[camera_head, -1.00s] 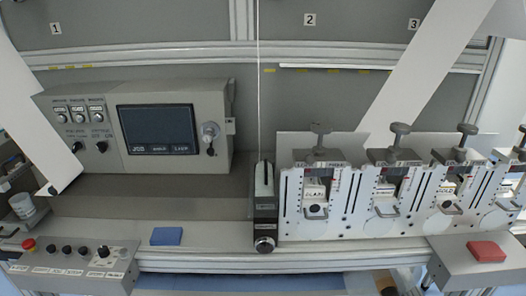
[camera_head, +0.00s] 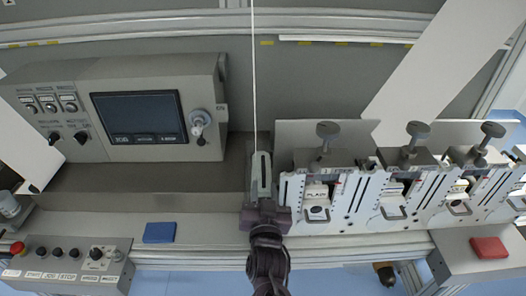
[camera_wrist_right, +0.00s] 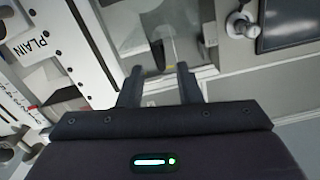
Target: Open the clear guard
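My right gripper (camera_head: 264,208) comes up from the bottom middle of the head view, in front of the narrow dark upright unit (camera_head: 261,170) left of the die stations. In the right wrist view its two fingers (camera_wrist_right: 159,80) stand apart, with nothing visible held between them. A faint see-through panel (camera_wrist_right: 145,30) lies beyond the fingertips; I cannot tell for sure whether this is the clear guard. A thin pale vertical line (camera_head: 254,70) rises from the unit in the head view. Whether the fingers touch anything is unclear. My left gripper is not in view.
The die stations (camera_head: 345,205) with T-shaped knobs stand right of the gripper. A control box with a screen (camera_head: 140,118) stands at the left. A blue block (camera_head: 160,232) lies on the front ledge, and a red block (camera_head: 488,248) lies at the right.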

